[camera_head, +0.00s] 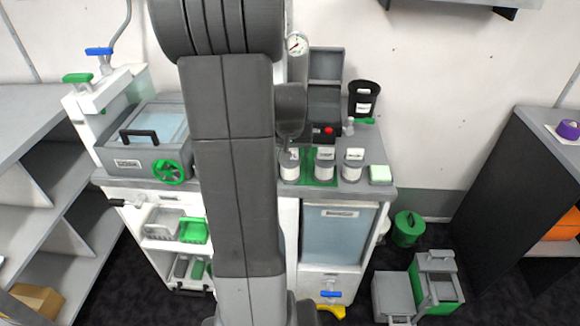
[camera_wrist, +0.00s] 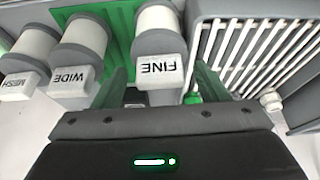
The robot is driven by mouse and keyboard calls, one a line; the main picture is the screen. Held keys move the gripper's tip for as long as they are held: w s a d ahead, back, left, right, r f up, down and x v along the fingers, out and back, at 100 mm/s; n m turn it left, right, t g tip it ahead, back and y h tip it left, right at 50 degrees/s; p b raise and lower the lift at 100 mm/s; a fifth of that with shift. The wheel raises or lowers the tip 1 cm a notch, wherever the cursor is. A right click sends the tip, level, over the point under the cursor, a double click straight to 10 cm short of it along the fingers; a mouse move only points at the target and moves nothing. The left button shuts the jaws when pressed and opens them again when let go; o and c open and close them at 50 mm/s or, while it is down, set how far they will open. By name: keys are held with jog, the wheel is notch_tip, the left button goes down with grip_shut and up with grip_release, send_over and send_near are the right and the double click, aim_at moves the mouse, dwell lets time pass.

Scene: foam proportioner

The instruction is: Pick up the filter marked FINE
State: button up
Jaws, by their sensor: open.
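The filter marked FINE (camera_wrist: 158,62) is a pale cylinder with a grey band and a white labelled block; its label reads upside down in the wrist view. My gripper (camera_wrist: 161,84) is open, with one dark green finger on each side of this filter's labelled block. I cannot tell whether either finger touches it. The filter marked WIDE (camera_wrist: 76,62) and the one marked MESH (camera_wrist: 25,68) stand to its left. In the head view, three similar labelled cylinders stand on the counter, the leftmost (camera_head: 290,166) just below my dark wrist; their labels are too small to read.
A white slatted rack (camera_wrist: 262,45) is close on the right of the FINE filter in the wrist view. My arm hides the counter's middle.

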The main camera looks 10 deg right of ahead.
jog(key=c, duration=1.3)
jog(key=shift+r, duration=0.1)
